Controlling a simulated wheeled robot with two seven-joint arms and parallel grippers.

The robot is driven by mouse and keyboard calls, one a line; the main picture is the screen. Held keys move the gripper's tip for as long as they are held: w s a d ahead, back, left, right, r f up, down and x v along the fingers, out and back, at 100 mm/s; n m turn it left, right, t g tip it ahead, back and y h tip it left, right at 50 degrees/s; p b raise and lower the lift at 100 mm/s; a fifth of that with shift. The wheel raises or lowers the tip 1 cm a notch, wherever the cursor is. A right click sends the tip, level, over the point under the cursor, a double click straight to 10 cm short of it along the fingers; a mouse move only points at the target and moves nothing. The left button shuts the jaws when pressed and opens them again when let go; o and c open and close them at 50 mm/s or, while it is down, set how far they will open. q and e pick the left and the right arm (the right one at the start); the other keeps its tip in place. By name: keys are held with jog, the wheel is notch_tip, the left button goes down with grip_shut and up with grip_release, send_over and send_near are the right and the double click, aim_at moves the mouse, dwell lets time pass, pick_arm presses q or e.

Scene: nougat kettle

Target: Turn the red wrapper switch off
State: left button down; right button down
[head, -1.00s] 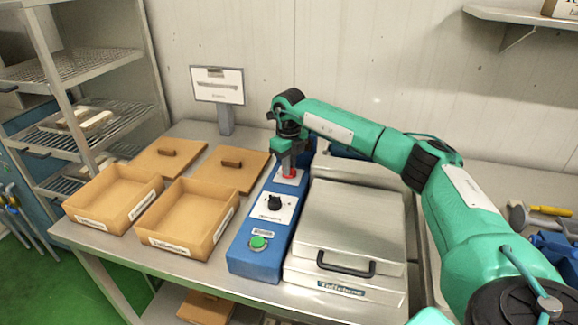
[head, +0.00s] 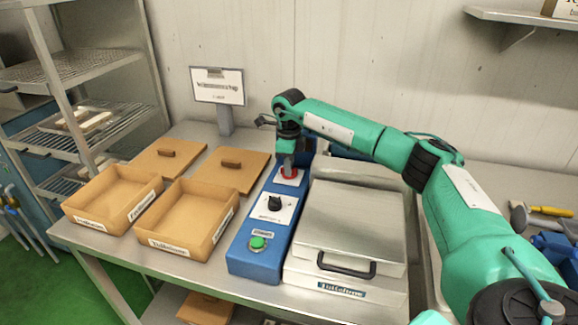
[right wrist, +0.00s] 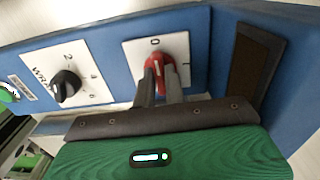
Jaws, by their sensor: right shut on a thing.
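The red wrapper switch (head: 290,173) sits on a white plate at the far end of the blue control box (head: 247,262). It also shows in the right wrist view (right wrist: 168,74), where a 0 mark is printed just above it. My right gripper (right wrist: 161,88) has its two fingers on either side of the red handle and is shut on it. In the head view the right gripper (head: 289,165) points down onto the switch and partly hides it. The exact angle of the handle is hard to tell. My left gripper is not in view.
The box also has a black knob (head: 274,203) and a green button (head: 258,243). A metal lidded unit (head: 350,225) stands right of it. Two cardboard-brown trays (head: 188,218) and their lids (head: 230,168) lie left. A sign (head: 217,86) stands behind.

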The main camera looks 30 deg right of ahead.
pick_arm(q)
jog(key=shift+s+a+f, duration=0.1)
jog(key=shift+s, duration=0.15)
pick_arm(e)
jog(key=c, duration=1.5)
grip_release()
jog(key=shift+o, duration=0.2)
jog(key=shift+r, duration=0.15)
